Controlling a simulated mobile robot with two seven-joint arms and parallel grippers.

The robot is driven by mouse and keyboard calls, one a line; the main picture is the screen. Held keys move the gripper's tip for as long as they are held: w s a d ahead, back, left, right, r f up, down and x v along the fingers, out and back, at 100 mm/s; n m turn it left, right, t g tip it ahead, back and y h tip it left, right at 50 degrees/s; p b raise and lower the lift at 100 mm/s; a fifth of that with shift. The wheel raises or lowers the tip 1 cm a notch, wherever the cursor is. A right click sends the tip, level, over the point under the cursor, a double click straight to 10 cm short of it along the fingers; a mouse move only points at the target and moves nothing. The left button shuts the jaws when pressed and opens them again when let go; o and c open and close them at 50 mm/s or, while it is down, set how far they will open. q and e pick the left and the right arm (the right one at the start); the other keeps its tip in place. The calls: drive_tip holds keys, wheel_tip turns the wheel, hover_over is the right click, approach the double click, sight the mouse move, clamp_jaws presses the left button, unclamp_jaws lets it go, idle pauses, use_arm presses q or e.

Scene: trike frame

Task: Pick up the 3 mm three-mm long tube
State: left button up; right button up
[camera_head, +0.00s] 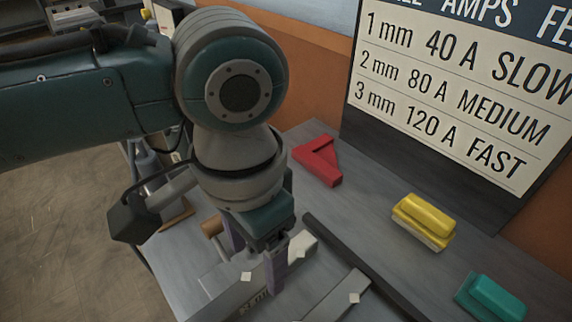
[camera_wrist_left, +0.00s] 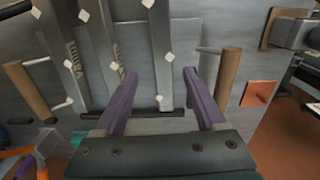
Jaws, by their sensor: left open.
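Grey metal tubes with white diamond marks lie on the grey bench. In the head view, one tube (camera_head: 228,300) at the bottom bears a partly cut-off label that seems to start with 3. Another tube (camera_head: 330,303) lies to its right. My left gripper (camera_head: 256,268) points down over the tubes, its purple fingers open. In the left wrist view, the open fingers (camera_wrist_left: 160,76) stand either side of a tube (camera_wrist_left: 160,45), with no object visibly clamped. More tubes (camera_wrist_left: 101,42) lie left of it, with labels too small to read surely.
A dark bar (camera_head: 360,265) lies right of the tubes. A red angle piece (camera_head: 320,163), yellow block (camera_head: 424,222) and teal block (camera_head: 491,299) are on the bench. A sign (camera_head: 450,90) stands behind. Wooden handles (camera_wrist_left: 226,77) flank the tubes in the wrist view.

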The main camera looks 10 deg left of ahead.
sight(252, 283)
use_arm(q)
drive_tip(key=shift+s+f, duration=0.1)
drive_tip(key=shift+f, duration=0.45)
drive_tip(key=f, duration=0.1)
drive_tip(key=f+b, duration=0.1)
drive_tip(key=f, duration=0.1)
drive_tip(key=a+f, duration=0.1)
drive_tip(key=shift+s+f, duration=0.25)
drive_tip(key=shift+d+f+b, duration=0.1)
drive_tip(key=shift+f+b, duration=0.25)
drive_tip(key=shift+f, duration=0.05)
drive_tip(key=shift+w, duration=0.1)
clamp_jaws()
drive_tip(key=shift+r, duration=0.1)
